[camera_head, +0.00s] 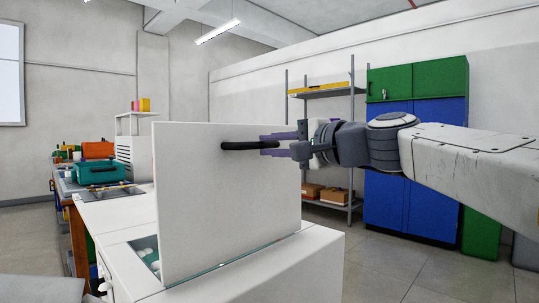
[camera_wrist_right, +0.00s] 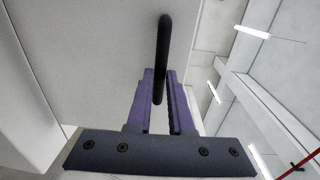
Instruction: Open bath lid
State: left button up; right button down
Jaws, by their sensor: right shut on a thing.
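The bath lid (camera_head: 210,205) is a large white panel standing nearly upright on the white bath unit (camera_head: 310,262) in the head view. A black handle (camera_head: 240,145) is fixed near its upper part. My right gripper (camera_head: 268,145) comes in from the right, and its purple fingers are shut on the handle. In the right wrist view the lid (camera_wrist_right: 95,55) fills the left, and the handle (camera_wrist_right: 163,50) runs between the fingers (camera_wrist_right: 160,88). Part of the bath opening (camera_head: 148,255) shows at the lid's lower left. My left gripper is not in view.
A workbench with a teal toolbox (camera_head: 103,172) and an orange box (camera_head: 98,150) stands at the left. A shelf rack (camera_head: 322,94) and a blue and green cabinet (camera_head: 415,150) stand behind my right arm. Open floor lies at the right front.

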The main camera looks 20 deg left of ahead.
jog(key=shift+s+a+f, duration=0.1)
jog(key=shift+a+f, duration=0.15)
jog(key=shift+f, duration=0.5)
jog(key=c, duration=0.8)
grip_release()
jog(key=shift+r, duration=0.15)
jog(key=shift+s+d+r, duration=0.1)
jog(key=shift+d+r, duration=0.05)
jog(key=v, duration=1)
jog(key=shift+d, duration=0.2)
